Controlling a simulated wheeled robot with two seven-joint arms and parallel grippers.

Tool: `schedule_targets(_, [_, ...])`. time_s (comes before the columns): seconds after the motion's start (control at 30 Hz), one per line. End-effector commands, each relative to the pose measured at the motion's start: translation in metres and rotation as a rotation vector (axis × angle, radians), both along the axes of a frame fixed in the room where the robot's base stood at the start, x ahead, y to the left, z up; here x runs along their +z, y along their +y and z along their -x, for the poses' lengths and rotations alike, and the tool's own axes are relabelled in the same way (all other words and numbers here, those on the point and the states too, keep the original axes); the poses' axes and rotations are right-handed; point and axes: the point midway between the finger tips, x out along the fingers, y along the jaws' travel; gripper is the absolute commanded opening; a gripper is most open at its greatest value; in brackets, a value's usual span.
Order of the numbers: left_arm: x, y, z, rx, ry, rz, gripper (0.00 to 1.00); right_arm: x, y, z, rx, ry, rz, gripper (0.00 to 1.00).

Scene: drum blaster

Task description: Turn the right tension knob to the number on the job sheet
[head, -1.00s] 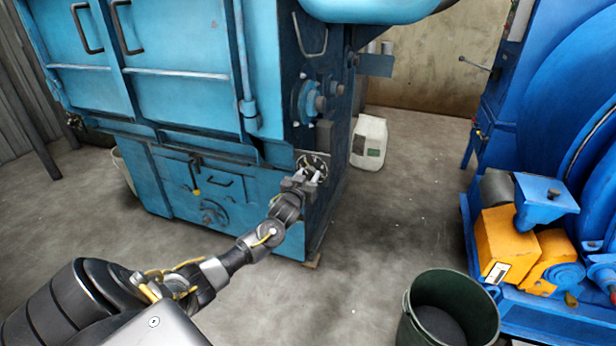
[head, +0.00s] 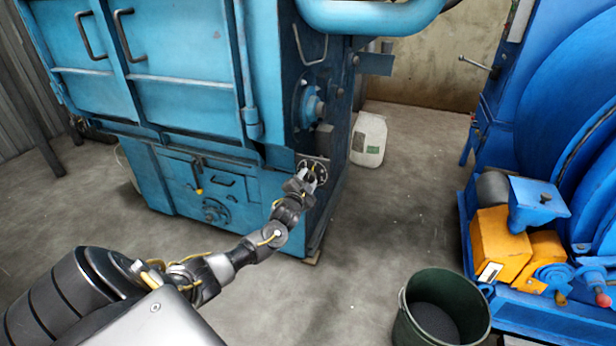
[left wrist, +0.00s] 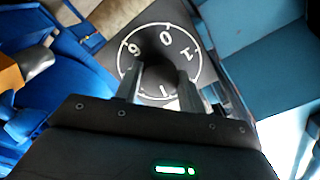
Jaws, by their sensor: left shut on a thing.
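The tension knob's dial plate (head: 313,166) is on the right-hand side of the light-blue blaster machine (head: 200,110), low down. In the left wrist view the dial (left wrist: 133,72) is black with a white ring and the digits 9 or 6, 0 and 1 readable. My left gripper (head: 309,177) is at the dial and shut on the dark knob (left wrist: 158,62). Its two fingers flank the knob in the wrist view. The fingers hide the lower part of the dial, and I cannot make out a pointer. No job sheet is readable. My right gripper is not in view.
A white jug (head: 368,139) stands on the floor behind the machine's right side. A dark green bucket (head: 441,308) stands at the front right. A darker blue machine with an orange motor housing (head: 500,245) fills the right. The floor between is clear.

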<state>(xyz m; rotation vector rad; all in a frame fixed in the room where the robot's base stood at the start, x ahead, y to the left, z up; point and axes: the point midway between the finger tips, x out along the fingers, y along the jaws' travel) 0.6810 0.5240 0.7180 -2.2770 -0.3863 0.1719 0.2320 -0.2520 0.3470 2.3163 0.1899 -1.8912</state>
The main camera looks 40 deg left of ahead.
Motion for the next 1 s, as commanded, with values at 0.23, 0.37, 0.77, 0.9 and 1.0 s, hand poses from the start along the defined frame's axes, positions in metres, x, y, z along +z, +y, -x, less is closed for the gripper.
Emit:
schedule_targets(0.23, [0.003, 0.0, 0.0, -0.001, 0.079, -0.223, 0.17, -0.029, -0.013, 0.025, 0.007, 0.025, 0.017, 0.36])
schedule_targets(0.37, [0.003, 0.0, 0.0, -0.001, 0.12, -0.338, 0.17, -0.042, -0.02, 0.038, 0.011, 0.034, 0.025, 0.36])
schedule_targets(0.77, [0.003, 0.0, 0.0, -0.002, 0.234, -0.666, 0.17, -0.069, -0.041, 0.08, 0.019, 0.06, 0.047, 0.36])
schedule_targets(0.9, [0.002, 0.0, 0.0, -0.002, 0.263, -0.75, 0.17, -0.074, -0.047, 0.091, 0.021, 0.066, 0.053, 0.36])
schedule_targets(1.0, [0.002, 0.0, 0.0, -0.001, 0.278, -0.797, 0.17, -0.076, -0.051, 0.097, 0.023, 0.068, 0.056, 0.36])
